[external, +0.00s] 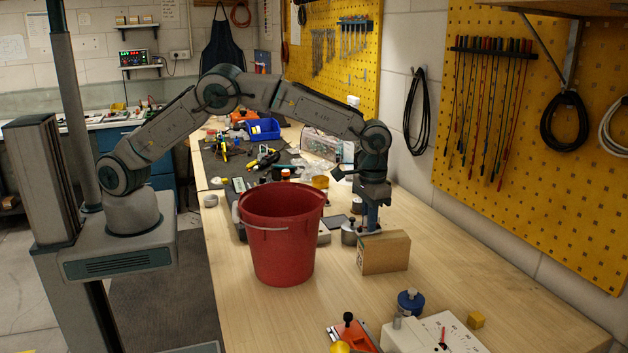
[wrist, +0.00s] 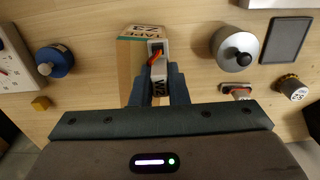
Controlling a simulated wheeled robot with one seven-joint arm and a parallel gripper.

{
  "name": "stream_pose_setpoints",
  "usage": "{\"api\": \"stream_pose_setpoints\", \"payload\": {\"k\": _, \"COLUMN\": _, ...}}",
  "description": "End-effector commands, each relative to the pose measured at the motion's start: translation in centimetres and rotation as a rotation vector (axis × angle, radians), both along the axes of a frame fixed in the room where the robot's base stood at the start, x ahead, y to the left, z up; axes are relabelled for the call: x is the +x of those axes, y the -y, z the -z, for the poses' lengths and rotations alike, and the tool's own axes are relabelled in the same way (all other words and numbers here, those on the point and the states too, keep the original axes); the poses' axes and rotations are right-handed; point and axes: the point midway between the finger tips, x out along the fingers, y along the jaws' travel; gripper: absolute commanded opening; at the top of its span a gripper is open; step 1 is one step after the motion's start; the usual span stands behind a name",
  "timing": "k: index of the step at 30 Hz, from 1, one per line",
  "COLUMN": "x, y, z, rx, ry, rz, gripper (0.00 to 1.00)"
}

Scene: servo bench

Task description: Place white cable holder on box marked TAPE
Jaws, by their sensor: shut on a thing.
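A small whitish-grey holder (wrist: 158,47), with something orange inside and dark marks on its side, sits between the fingers of my gripper (wrist: 157,76) in the wrist view. My gripper is shut on it. The cardboard box marked TAPE (wrist: 127,62) shows behind and to the left of the holder. In the external view the box (external: 388,254) stands on the bench, and my gripper (external: 369,226) points down at its far side. The holder cannot be made out clearly there. I cannot tell whether the holder touches the box.
A red bucket (external: 283,240) stands left of the box. A silver weight with a black knob (wrist: 235,47) is right of the box in the wrist view. A blue-topped round part (external: 410,302), a yellow cube (external: 476,320) and a dial instrument (external: 450,335) are nearer. The bench right of the box is clear.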

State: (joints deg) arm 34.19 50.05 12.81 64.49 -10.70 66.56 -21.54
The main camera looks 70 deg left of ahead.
Motion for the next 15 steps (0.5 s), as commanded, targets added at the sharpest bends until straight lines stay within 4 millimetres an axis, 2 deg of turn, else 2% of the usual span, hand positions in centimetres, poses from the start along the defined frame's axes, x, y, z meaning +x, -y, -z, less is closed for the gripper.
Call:
{"api": "stream_pose_setpoints", "payload": {"k": 9, "x": 0.02, "y": -0.02, "z": 0.40, "rx": 0.000, "ry": 0.001, "rz": -0.001, "gripper": 0.00}}
{"api": "stream_pose_setpoints", "payload": {"k": 10, "x": 0.02, "y": -0.02, "z": 0.27, "rx": 0.000, "ry": 0.001, "rz": -0.001, "gripper": 0.22}}
{"api": "stream_pose_setpoints", "payload": {"k": 11, "x": 0.02, "y": -0.02, "z": 0.26, "rx": 0.000, "ry": 0.001, "rz": -0.001, "gripper": 0.31}}
{"api": "stream_pose_setpoints", "payload": {"k": 12, "x": 0.02, "y": -0.02, "z": 0.25, "rx": 0.000, "ry": 0.001, "rz": -0.001, "gripper": 0.36}}
{"api": "stream_pose_setpoints", "payload": {"k": 15, "x": 0.01, "y": -0.02, "z": 0.24, "rx": 0.000, "ry": 0.001, "rz": -0.001, "gripper": 0.36}}
